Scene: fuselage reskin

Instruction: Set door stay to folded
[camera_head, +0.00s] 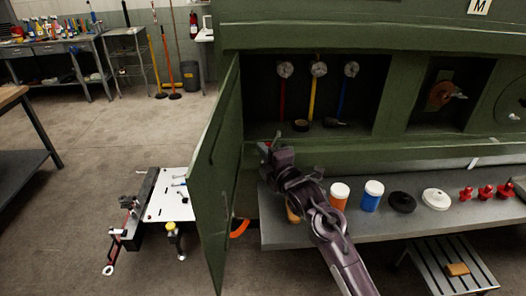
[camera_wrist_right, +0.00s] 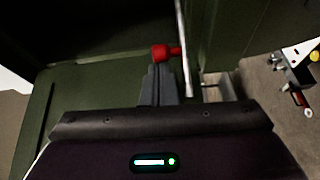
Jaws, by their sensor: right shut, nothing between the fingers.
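The green door (camera_head: 212,180) stands swung open at the left side of the compartment (camera_head: 262,105). In the right wrist view a thin pale rod (camera_wrist_right: 184,45), seemingly the door stay, runs up and down beside the door. A red knob (camera_wrist_right: 160,52) sits at the rod, just beyond my right gripper's tips. My right gripper (camera_head: 268,146) is at the compartment's lower left corner by the door's inner side. In the wrist view its fingers (camera_wrist_right: 158,80) are shut and empty; I cannot tell whether they touch the knob. My left gripper is not in view.
Below the compartment a grey shelf (camera_head: 290,234) holds an orange jar (camera_head: 339,198), a blue jar (camera_head: 372,197), discs and red parts. Three gauges with coloured stems stand inside the compartment. A white-topped tool cart (camera_head: 168,205) is left of the door. Open floor lies further left.

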